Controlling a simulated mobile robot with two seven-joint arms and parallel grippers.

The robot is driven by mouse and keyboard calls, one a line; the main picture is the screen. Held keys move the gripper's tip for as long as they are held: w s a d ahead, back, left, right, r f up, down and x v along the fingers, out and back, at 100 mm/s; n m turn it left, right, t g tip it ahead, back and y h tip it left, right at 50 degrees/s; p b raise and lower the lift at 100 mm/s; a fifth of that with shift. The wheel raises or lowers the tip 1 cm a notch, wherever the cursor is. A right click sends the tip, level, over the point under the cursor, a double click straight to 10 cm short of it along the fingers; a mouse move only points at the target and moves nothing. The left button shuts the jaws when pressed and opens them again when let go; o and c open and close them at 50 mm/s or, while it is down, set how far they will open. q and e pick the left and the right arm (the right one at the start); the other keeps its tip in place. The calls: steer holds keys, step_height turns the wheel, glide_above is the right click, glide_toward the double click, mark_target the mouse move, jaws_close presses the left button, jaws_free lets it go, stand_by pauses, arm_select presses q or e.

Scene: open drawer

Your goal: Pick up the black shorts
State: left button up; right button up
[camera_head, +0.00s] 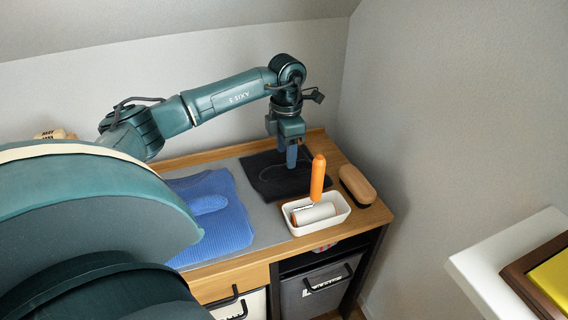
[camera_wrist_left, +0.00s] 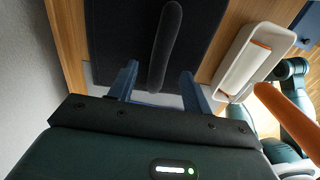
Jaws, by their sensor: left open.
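The black shorts (camera_head: 265,184) lie flat on the grey mat at the back right of the wooden dresser top. My left gripper (camera_head: 291,166) points down over them in the head view. In the left wrist view my left gripper (camera_wrist_left: 158,85) is open, with its two blue fingers apart. The dark cloth of the shorts (camera_wrist_left: 120,35) lies beyond them, and a raised dark fold or strip lies between the fingers. I cannot tell whether the fingertips touch the cloth. My right gripper is not in view.
A white tray (camera_head: 340,216) with an orange-handled lint roller (camera_head: 318,180) stands just in front of the shorts. A folded blue garment (camera_head: 222,228) lies left on the grey mat (camera_head: 268,236). Walls close off the back and right.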

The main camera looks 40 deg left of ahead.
mark_target(284, 167)
arm_select(q)
step_height(284, 167, down, 4)
steer(key=shift+d+f+b, duration=0.1)
steer(key=shift+f+b, duration=0.05)
steer(key=shift+b, duration=0.2)
steer(key=shift+w, duration=0.1)
jaws_close()
